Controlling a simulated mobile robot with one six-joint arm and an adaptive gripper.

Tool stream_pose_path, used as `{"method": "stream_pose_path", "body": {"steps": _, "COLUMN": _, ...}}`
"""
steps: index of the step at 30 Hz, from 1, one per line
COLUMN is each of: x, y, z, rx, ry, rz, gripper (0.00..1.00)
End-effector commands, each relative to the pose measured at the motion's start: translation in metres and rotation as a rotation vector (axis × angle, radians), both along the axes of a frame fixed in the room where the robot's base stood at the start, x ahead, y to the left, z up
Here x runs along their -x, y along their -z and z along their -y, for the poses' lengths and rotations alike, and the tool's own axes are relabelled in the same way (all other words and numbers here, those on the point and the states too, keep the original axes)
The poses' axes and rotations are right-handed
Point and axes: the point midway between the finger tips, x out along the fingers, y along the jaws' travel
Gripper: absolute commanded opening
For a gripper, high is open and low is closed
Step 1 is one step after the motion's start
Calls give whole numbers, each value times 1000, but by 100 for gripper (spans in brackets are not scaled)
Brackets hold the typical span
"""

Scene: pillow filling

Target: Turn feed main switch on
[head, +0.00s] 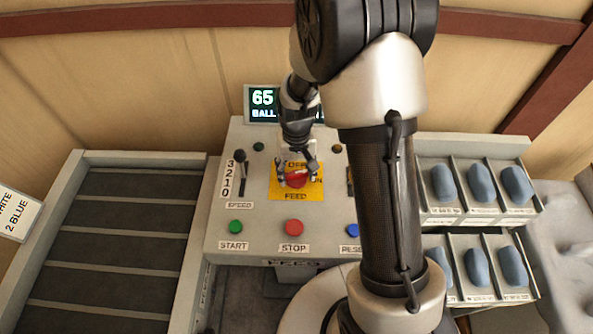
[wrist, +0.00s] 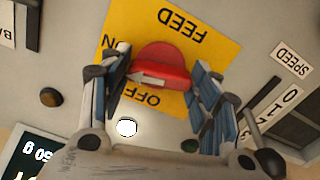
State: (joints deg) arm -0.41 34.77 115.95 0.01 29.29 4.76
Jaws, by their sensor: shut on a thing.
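The feed main switch is a red knob (head: 296,180) on a yellow plate (head: 283,193) marked FEED, OFF and ON, in the middle of the grey sloping panel. In the wrist view the red knob (wrist: 163,66) shows a white arrow pointing left, between the OFF and ON marks on the yellow plate (wrist: 215,45). My gripper (head: 297,172) is over the plate; in the wrist view my gripper (wrist: 161,62) has one finger on each side of the knob and is shut on it. The fingers hide part of the lettering.
Green START (head: 235,227), red STOP (head: 293,227) and blue buttons (head: 352,230) line the panel's front. The SPEED lever (head: 241,170) stands left of the plate. A lit display (head: 263,104) is behind; a white lamp (wrist: 127,127) glows. Blue pillows (head: 481,182) fill bins at right.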

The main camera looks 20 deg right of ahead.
Motion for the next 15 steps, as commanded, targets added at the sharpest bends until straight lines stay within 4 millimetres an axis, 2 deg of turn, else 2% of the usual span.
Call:
{"method": "stream_pose_path", "body": {"steps": 6, "x": 0, "y": 0, "z": 0, "rx": 0, "ry": 138, "rz": 0, "gripper": 33}}
{"method": "stream_pose_path", "body": {"steps": 15, "x": 0, "y": 0, "z": 0, "rx": 0, "ry": 237, "rz": 0, "gripper": 33}}
